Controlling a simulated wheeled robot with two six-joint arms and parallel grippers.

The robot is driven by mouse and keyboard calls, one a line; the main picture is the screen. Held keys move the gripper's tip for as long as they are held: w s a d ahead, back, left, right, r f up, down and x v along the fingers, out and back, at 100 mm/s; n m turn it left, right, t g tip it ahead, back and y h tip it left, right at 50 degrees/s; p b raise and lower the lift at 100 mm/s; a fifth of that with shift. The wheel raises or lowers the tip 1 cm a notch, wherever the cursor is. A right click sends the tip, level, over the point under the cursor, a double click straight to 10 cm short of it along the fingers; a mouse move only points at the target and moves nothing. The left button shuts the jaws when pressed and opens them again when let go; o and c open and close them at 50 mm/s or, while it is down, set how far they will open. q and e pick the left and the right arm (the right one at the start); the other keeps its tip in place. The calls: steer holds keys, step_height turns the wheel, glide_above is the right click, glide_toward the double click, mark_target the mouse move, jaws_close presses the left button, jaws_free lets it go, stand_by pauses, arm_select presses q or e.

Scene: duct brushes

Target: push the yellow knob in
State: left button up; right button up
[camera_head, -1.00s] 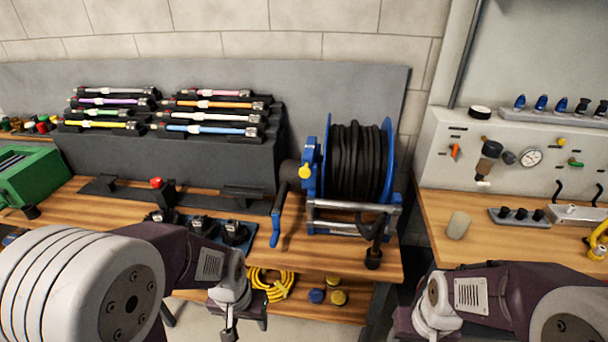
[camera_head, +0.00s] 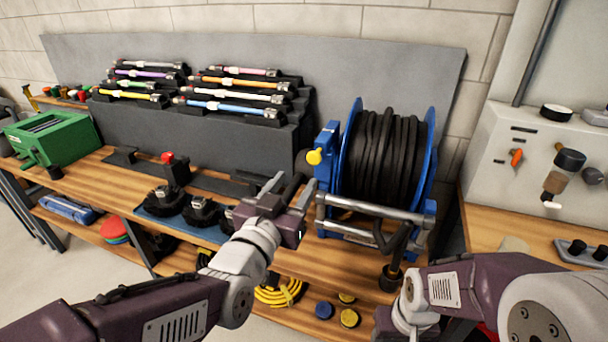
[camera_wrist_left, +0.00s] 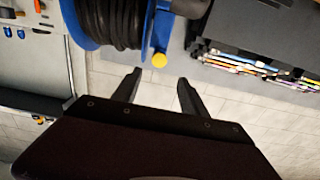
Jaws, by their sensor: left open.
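The yellow knob (camera_head: 314,157) sits on the blue side frame of the hose reel (camera_head: 385,165), facing left. It also shows in the left wrist view (camera_wrist_left: 159,60), just beyond the fingers and roughly centred between them. My left gripper (camera_head: 290,187) is open and empty, just below and left of the knob in the head view. No contact with the knob shows. Part of the reel's hand crank is hidden behind the left gripper. My right gripper (camera_head: 388,325) is low at the bottom edge, and its fingers do not show.
A rack of coloured rods (camera_head: 200,90) stands behind, left of the reel. A red-topped button box (camera_head: 175,168) and dark round parts (camera_head: 203,212) lie on the wooden bench (camera_head: 100,175). A panel bench (camera_head: 490,225) stands at the right, across a gap.

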mark_target(313, 158)
arm_select(q)
steer(key=x, duration=0.9)
steer(key=shift+w+d+f+p, duration=0.1)
steer(key=shift+w+d+p, duration=0.1)
steer(key=shift+p, duration=0.15)
steer(key=shift+s, duration=0.1)
jaws_close()
